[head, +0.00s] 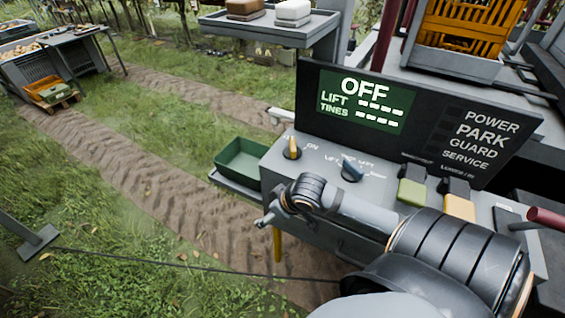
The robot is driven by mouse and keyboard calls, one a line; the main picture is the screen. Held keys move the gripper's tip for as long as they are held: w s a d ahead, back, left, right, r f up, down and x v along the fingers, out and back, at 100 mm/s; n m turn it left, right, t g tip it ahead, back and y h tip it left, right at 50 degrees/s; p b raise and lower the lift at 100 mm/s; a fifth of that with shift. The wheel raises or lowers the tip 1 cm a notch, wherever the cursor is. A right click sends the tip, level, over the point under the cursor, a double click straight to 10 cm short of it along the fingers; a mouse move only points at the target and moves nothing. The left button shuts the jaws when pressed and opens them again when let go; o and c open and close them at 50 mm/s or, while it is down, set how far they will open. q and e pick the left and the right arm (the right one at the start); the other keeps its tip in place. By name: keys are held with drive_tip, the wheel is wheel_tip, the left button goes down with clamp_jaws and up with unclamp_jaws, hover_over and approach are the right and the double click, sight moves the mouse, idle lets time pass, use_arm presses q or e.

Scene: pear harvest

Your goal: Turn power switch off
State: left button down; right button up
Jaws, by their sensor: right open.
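The power switch (292,149) is a yellow-handled rotary knob on the grey console's sloping top, at its left end. Its handle stands roughly upright in the picture, with an "ON" label to its right. The display (362,103) above reads "OFF", with dashes beside "LIFT" and "TINES". My right gripper (264,221) is open and empty in front of the console's left end, nearer the camera than the switch and apart from it. My right arm hides part of the console front. My left gripper is out of view.
A green tray (239,158) stands at the console's left side. A red-handled lever (545,218) is at far right.

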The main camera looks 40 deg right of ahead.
drive_tip(key=s+f+m+g+h, duration=0.1)
drive_tip(key=s+f, duration=0.3)
drive_tip(key=f, duration=0.7)
drive_tip(key=shift+s+d+f+m+g+h+b, duration=0.3)
drive_tip(key=shift+d+g, duration=0.1)
drive_tip(key=shift+d, duration=0.05)
drive_tip(key=s+a+r, duration=0.3)
drive_tip(key=s+r, duration=0.2)
drive_tip(key=r, duration=0.1)
wheel_tip(320, 180, down, 25)
drive_tip(key=s+d+g, duration=0.2)
drive_tip(key=d, duration=0.1)
drive_tip(key=s+d+f+g, duration=0.1)
drive_tip(key=s+f, duration=1.6)
drive_tip(key=s, duration=0.2)
drive_tip(key=shift+s+f+m, duration=0.2)
drive_tip(key=shift+f+m, duration=0.1)
drive_tip(key=shift+m, duration=0.1)
